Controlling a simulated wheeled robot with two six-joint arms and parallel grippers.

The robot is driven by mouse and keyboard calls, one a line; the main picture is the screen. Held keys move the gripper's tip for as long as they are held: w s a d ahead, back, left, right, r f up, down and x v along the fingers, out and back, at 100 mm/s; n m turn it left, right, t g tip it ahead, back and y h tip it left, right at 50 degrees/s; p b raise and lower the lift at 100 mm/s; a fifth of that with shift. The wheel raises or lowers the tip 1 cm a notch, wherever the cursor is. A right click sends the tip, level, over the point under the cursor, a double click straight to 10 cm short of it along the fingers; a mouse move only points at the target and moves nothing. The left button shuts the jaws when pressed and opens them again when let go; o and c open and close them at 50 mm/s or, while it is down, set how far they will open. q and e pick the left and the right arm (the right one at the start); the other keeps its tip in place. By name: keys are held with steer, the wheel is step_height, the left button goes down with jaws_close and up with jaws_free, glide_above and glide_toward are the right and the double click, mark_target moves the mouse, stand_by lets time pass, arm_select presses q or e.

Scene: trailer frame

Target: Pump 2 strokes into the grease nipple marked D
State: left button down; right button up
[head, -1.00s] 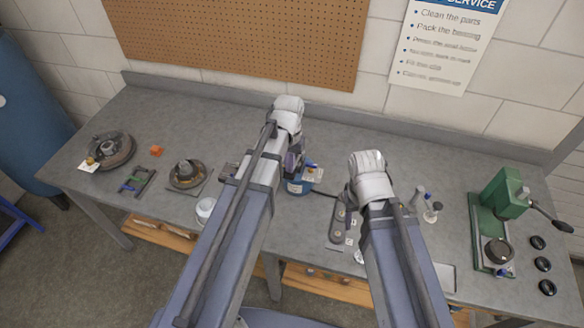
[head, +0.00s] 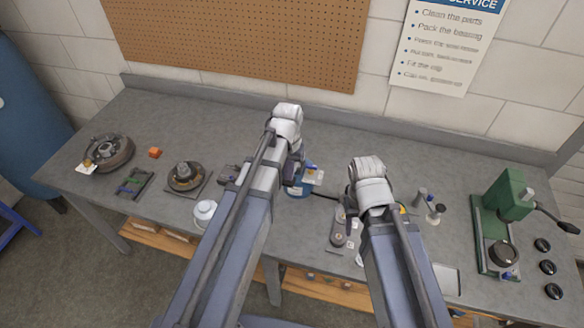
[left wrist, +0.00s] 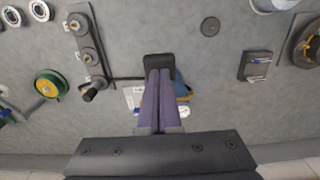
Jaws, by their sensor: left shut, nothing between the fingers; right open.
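The grease pump has a blue body (head: 298,190) with a white label beside it; it stands near the middle of the bench. My left gripper (head: 295,178) is shut and empty, above the pump. In the left wrist view its purple fingers (left wrist: 158,75) point at a black block at their tips; I cannot tell whether they touch. A dark hose (head: 324,195) runs from the pump to the dark nipple plate (head: 335,248), partly hidden by my right arm. The plate also shows in the left wrist view (left wrist: 82,14); its letters are unreadable. My right gripper (head: 351,207) is open over the plate, mostly hidden.
A green press (head: 510,195) with several black rings stands at the right. A metal tray (head: 446,280) lies near the front edge. The back strip is clear.

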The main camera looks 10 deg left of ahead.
mark_target(288, 184)
arm_select(q)
steer(key=shift+s+f+b, duration=0.2)
steer(key=shift+f+b, duration=0.95)
steer(key=shift+f, duration=0.05)
steer(key=shift+f, duration=0.1)
steer(key=shift+f+b, duration=1.05)
steer(key=shift+b, duration=0.1)
